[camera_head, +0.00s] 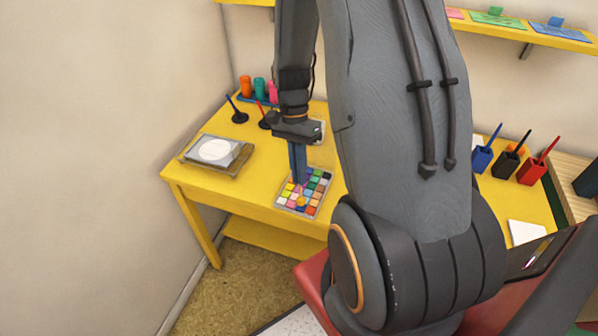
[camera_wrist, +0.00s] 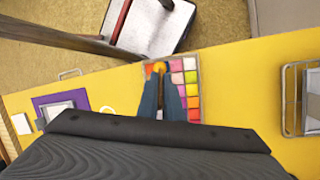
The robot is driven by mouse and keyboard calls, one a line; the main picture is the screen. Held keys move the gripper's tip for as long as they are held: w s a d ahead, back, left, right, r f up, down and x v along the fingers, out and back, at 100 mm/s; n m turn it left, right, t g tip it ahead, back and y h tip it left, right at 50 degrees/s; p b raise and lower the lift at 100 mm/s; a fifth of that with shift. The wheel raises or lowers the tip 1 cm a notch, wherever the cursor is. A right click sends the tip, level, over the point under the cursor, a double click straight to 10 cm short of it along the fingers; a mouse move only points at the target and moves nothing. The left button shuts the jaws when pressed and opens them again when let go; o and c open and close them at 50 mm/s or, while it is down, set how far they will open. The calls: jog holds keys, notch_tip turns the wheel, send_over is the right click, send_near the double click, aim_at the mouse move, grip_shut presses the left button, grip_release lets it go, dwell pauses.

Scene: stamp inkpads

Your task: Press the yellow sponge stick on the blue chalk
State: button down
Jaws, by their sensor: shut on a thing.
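The chalk palette (camera_head: 279,205), a pale tray with rows of coloured squares, lies on the yellow table near its front edge. It also shows in the wrist view (camera_wrist: 199,88), partly hidden by my fingers. My gripper (camera_head: 299,181) points down over the palette with its fingers close together, shut on the yellow sponge stick. The stick's round orange-yellow sponge tip (camera_head: 302,202) shows over the front part of the palette. It also shows in the wrist view (camera_wrist: 159,67), just beyond my fingertips (camera_wrist: 161,88). I cannot clearly make out the blue chalk, nor whether the sponge touches a square.
A grey box with a white oval pad (camera_head: 215,151) sits at the table's left. Dark-based stamps (camera_head: 238,117) and coloured bottles (camera_head: 259,87) stand behind. Blue, black and red holders (camera_head: 507,163) stand to the right. A red chair (camera_head: 313,285) is in front.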

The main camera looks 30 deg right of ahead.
jog(key=shift+f, duration=0.55)
dwell(0.5)
dwell(0.5)
jog(key=shift+r+p, duration=2.7)
jog(key=shift+r, duration=0.85)
jog(key=shift+d, duration=0.1)
